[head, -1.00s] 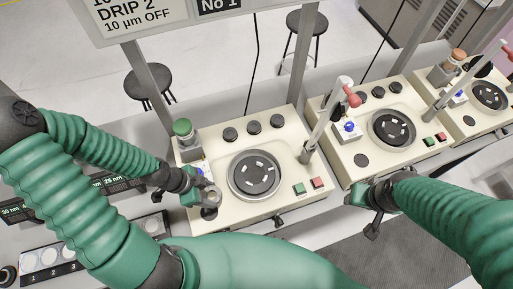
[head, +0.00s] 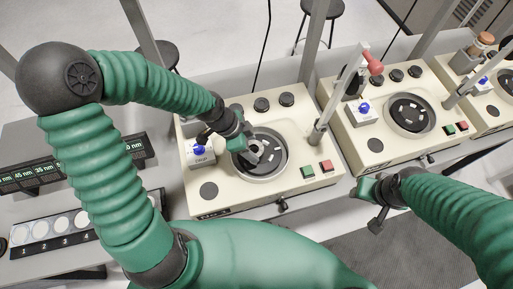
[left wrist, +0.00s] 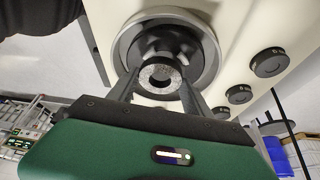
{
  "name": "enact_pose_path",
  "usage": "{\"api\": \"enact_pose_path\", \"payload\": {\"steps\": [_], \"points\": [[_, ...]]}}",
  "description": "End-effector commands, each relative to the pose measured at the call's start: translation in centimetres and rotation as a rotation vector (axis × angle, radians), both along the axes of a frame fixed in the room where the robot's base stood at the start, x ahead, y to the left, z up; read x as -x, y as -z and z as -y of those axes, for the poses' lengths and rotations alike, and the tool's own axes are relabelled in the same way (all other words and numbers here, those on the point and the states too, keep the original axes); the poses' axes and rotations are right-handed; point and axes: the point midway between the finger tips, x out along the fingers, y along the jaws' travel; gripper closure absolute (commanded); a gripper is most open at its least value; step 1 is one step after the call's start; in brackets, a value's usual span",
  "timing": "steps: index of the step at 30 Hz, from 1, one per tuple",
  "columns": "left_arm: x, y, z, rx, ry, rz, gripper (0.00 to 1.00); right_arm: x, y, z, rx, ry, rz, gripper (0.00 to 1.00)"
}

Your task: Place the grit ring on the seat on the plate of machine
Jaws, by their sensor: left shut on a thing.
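The grit ring (left wrist: 143,75) is a speckled grey ring with a dark centre, held between my left fingertips in the left wrist view. My left gripper (head: 252,150) is shut on it. In the head view the gripper is over the left part of the nearest machine's dark plate (head: 272,147), inside a round grey rim (head: 287,155). The seat is hidden under the ring and gripper. I cannot tell whether the ring touches the plate. My right gripper (head: 371,201) is in front of the second machine, away from the ring; its finger opening is unclear.
The nearest machine (head: 235,200) has black knobs (head: 261,104) behind the plate, green and red buttons (head: 316,169) at right, and a blue-topped box (head: 201,153) at left. An upright arm (head: 318,115) stands at right. A numbered tray of pale discs (head: 62,229) lies left.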

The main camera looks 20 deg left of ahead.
Motion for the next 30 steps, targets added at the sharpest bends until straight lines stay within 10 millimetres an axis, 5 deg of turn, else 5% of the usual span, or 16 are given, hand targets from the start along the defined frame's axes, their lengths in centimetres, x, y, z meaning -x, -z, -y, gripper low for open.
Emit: {"api": "enact_pose_path", "payload": {"steps": [5,10,17,18,23,30], "points": [[-2.2,0.3,1.5,0.001,0.004,0.0,1.0,0.0,0.0,0.0,0.0,0.0,0.0,0.53],[-2.0,3.4,1.3,0.005,0.0,-0.005,1.0,0.0,-0.2,0.0,0.0,0.0,0.0,0.53],[-2.0,3.9,1.1,0.002,-0.002,-0.001,1.0,0.0,-0.1,0.0,0.0,0.0,0.0,0.53],[-1.9,3.9,1.1,0.002,-0.002,-0.002,0.41,0.0,-0.1,0.0,0.0,0.0,0.0,0.53],[-2.0,3.9,1.2,0.002,-0.001,-0.002,0.21,0.0,-0.1,0.0,0.0,0.0,0.0,0.53],[-1.9,3.8,1.2,0.002,-0.001,-0.002,0.21,0.0,-0.2,0.0,0.0,0.0,0.0,0.53]]}}
